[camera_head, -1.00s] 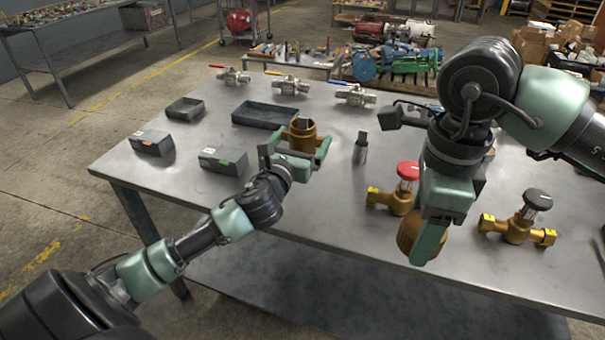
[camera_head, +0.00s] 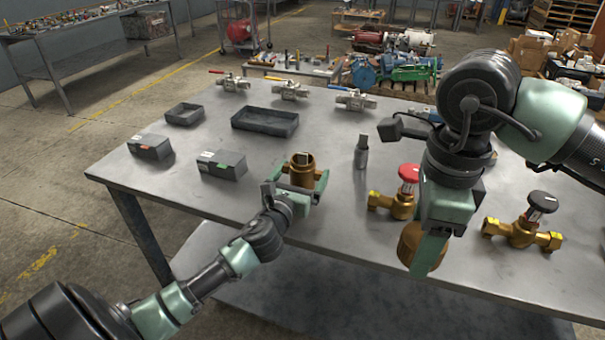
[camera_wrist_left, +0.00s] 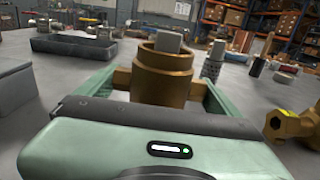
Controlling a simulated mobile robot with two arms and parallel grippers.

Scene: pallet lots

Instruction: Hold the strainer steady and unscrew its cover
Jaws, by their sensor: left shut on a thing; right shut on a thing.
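The brass strainer body (camera_head: 302,174) is upright near the front of the table, with an open top and a grey piece (camera_head: 301,158) showing in its mouth. My left gripper (camera_head: 298,190) is shut on the strainer body, its green fingers on either side; the left wrist view shows the brass body (camera_wrist_left: 162,78) between them. I cannot tell whether its base touches the table. My right gripper (camera_head: 428,255) points down by the table's front edge, shut on a rounded brass piece (camera_head: 408,243), probably the cover. It is apart from the body and partly hidden by the finger.
A red-capped brass valve (camera_head: 404,192) and a black-capped one (camera_head: 525,225) stand at the right. A grey cylinder (camera_head: 361,152) stands behind the strainer. Dark boxes (camera_head: 222,165), a tray (camera_head: 265,121) and several ball valves (camera_head: 290,90) occupy the left and back.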

